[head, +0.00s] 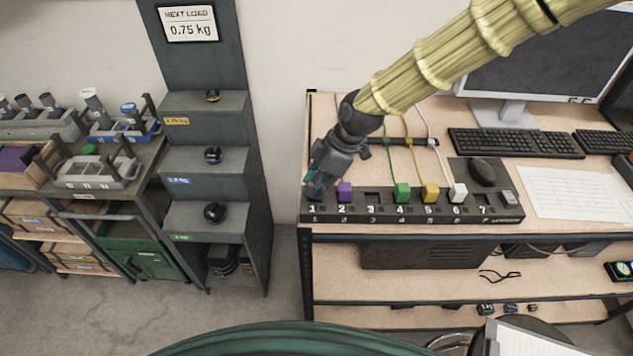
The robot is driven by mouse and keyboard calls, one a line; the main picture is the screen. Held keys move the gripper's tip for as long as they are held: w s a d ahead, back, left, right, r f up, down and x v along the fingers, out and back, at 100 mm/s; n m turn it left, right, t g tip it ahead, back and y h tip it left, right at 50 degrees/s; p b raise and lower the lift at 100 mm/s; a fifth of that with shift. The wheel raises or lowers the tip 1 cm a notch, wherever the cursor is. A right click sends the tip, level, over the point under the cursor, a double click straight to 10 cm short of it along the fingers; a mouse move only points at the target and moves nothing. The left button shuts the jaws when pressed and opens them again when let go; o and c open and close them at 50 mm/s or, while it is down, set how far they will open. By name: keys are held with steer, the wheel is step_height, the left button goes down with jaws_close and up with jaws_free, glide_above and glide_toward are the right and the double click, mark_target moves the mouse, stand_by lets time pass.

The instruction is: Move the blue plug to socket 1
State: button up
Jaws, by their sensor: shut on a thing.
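My gripper (316,187) points down at the left end of the black numbered socket strip (415,216), over socket 1 (312,208). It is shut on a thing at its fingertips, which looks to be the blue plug. The fingers hide most of it, and I cannot tell whether it is seated in socket 1 or held just above it. A purple plug (345,192) stands in socket 2, close to the right of the gripper. Green (402,193), yellow (430,194) and white (458,194) plugs stand in sockets 4, 5 and 6. Sockets 3 (372,200) and 7 show empty.
A mouse (482,172), keyboard (515,143), monitor and paper (572,191) fill the desk's right side. A grey stepped stand (205,160) rises left of the desk, with a gap between.

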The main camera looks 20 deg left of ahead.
steer(key=shift+f, duration=0.45)
stand_by(1.1)
steer(key=o, duration=1.1)
steer(key=o, duration=0.4)
steer(key=shift+r, duration=0.1)
steer(key=shift+r+p, duration=2.5)
steer(key=shift+r, duration=0.95)
steer(key=shift+f, duration=0.1)
